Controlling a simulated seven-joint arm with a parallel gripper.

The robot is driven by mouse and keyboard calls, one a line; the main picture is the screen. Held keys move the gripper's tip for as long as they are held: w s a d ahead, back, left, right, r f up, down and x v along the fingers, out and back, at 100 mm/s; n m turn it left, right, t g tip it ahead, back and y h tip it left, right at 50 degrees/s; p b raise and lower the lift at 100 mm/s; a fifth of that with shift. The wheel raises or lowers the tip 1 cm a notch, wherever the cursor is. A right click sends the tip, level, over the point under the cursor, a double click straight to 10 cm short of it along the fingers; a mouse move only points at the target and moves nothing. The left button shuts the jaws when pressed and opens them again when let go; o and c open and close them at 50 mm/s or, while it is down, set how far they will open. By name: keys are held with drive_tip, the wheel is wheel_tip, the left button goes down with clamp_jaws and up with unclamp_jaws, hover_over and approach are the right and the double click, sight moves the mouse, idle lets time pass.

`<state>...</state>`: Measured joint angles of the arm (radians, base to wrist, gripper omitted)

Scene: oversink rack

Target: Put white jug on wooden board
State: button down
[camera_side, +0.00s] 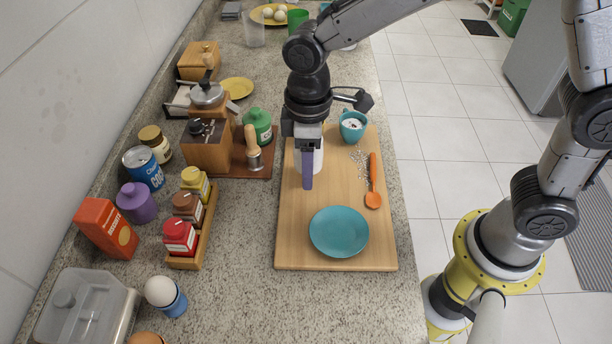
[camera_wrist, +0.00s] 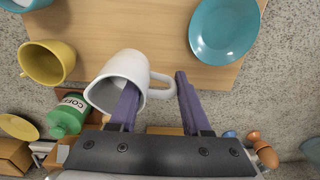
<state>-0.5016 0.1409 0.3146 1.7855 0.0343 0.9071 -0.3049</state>
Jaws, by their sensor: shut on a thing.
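The white jug (camera_wrist: 112,70) is in my gripper (camera_wrist: 156,84), with one purple finger inside its mouth and the other on the outer side by the handle. In the side view the jug (camera_side: 318,160) is partly hidden behind my gripper (camera_side: 308,184). It shows over the left part of the wooden board (camera_side: 290,235); I cannot tell whether its base touches the board. The board also shows at the top of the wrist view (camera_wrist: 150,30).
On the board are a teal plate (camera_side: 339,232), an orange spoon (camera_side: 373,190) and a teal mug (camera_side: 352,126). A yellow cup (camera_wrist: 47,62) shows in the wrist view. A spice rack (camera_side: 190,240), a green jar (camera_side: 258,125) and a grinder (camera_side: 206,145) stand left of the board.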

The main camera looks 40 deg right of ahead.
drive_tip(key=shift+w+f, duration=0.15)
drive_tip(key=shift+f, duration=1.6)
drive_tip(key=shift+f, duration=0.1)
drive_tip(key=shift+c, duration=1.8)
unclamp_jaws()
